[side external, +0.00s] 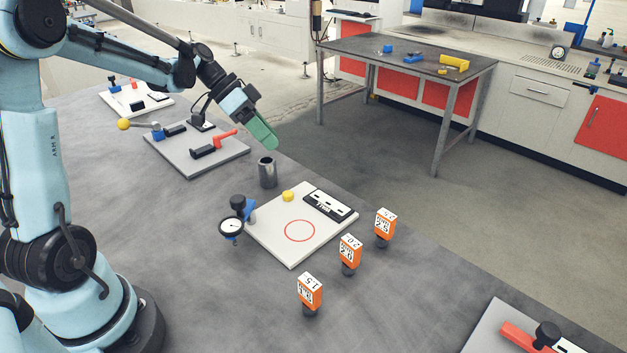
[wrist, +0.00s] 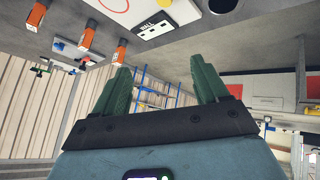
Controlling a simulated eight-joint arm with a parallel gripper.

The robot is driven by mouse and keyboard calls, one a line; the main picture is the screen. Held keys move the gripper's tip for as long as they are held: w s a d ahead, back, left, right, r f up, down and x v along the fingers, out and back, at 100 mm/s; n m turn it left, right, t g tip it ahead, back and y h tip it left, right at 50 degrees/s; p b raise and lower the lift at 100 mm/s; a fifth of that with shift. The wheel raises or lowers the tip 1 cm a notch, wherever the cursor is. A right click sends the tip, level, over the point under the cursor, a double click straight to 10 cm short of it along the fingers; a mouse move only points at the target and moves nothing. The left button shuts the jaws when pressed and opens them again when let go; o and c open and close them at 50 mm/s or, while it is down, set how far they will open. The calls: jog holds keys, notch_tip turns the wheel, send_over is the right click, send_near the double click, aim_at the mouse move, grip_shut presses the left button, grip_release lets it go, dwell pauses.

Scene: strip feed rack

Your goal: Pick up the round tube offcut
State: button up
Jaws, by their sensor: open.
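The round tube offcut (side external: 267,173) is a short grey metal cylinder. It stands upright on the dark bench, just behind the white plate in the side view. A dark round end at the top edge of the wrist view (wrist: 222,5) looks like the same tube, cut off by the frame. My gripper (side external: 268,143) has green fingers and hangs tilted above the bench, a little above the tube and apart from it. In the wrist view my gripper (wrist: 160,72) is open, with nothing between the fingers.
A white plate (side external: 276,249) with a red ring and a yellow piece (side external: 288,196) lies in front of the tube. A dial gauge (side external: 231,229) stands left of it, and orange tags (side external: 349,250) to the right. A grey clamp plate (side external: 190,170) lies behind left.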

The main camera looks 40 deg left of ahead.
aim_at(273, 164)
jog(key=s+a+f+m+t+h, duration=0.1)
jog(key=a+f+m+h, duration=0.2)
jog(key=a, duration=0.3)
jog(key=a+f+m+t+h, duration=0.1)
jog(key=a+f+m+h, duration=0.2)
jog(key=a, duration=0.4)
jog(key=shift+m+y, duration=0.3)
jog(key=shift+y, duration=0.1)
jog(key=x, duration=1.2)
jog(key=shift+s+d+f, duration=0.2)
jog(key=shift+s, duration=0.15)
jog(key=c, duration=1.3)
grip_shut()
jog(key=shift+r, duration=0.1)
